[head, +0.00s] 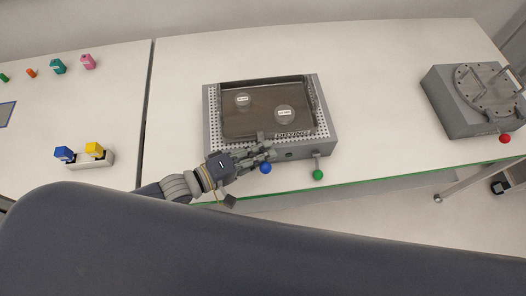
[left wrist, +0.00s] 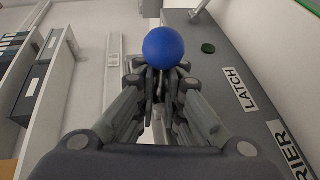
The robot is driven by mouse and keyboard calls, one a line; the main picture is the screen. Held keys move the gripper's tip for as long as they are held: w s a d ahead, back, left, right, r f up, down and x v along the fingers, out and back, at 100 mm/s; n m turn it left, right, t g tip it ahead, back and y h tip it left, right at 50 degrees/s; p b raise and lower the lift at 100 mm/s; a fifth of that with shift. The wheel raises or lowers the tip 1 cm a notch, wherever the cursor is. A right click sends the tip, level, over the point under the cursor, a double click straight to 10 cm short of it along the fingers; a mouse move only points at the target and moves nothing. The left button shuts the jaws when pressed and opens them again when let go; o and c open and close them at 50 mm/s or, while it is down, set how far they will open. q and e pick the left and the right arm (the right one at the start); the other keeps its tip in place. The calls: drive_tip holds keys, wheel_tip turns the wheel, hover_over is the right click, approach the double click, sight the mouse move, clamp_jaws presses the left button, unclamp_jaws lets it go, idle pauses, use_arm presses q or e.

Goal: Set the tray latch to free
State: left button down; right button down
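The grey chamber unit (head: 212,135) stands at the front of the middle table, with a dark glass lid over its tray. A blue ball knob (head: 265,168) sits at its front. It also shows in the left wrist view (left wrist: 170,47), at my fingertips. My left gripper (head: 270,151) is at this knob, its fingers drawn close together around what looks like the lever stem, which they mostly hide. A LATCH label (left wrist: 236,89) and a label ending in "RIER" (left wrist: 290,148) show on the unit. My right gripper is not in view.
A green ball knob (head: 318,175) on a short lever stands just right of the blue one. A round metal chamber with a red knob (head: 504,138) stands at the right. Blue and yellow blocks (head: 95,149) sit on a white holder at the left. Table between the units is clear.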

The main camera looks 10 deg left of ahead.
use_arm(q)
drive_tip(key=shift+s+d+f, duration=0.1)
drive_tip(key=shift+s+f, duration=0.05)
drive_tip(key=shift+s, duration=0.05)
drive_tip(key=f+m+t+h+b, duration=0.1)
drive_tip(key=m+b, duration=0.2)
drive_tip(key=f+m+h+b, duration=0.1)
drive_tip(key=m+b, duration=0.3)
drive_tip(key=f+m+t+h+b, duration=0.1)
drive_tip(key=m+b, duration=0.2)
drive_tip(key=shift+w+t, duration=0.3)
drive_tip(key=shift+w, duration=0.1)
drive_tip(key=shift+m+b, duration=0.3)
drive_tip(key=c, duration=1.7)
unclamp_jaws()
drive_tip(key=shift+a, duration=0.2)
drive_tip(key=shift+r+h, duration=0.1)
drive_tip(key=shift+h, duration=0.2)
drive_tip(key=shift+d, duration=0.1)
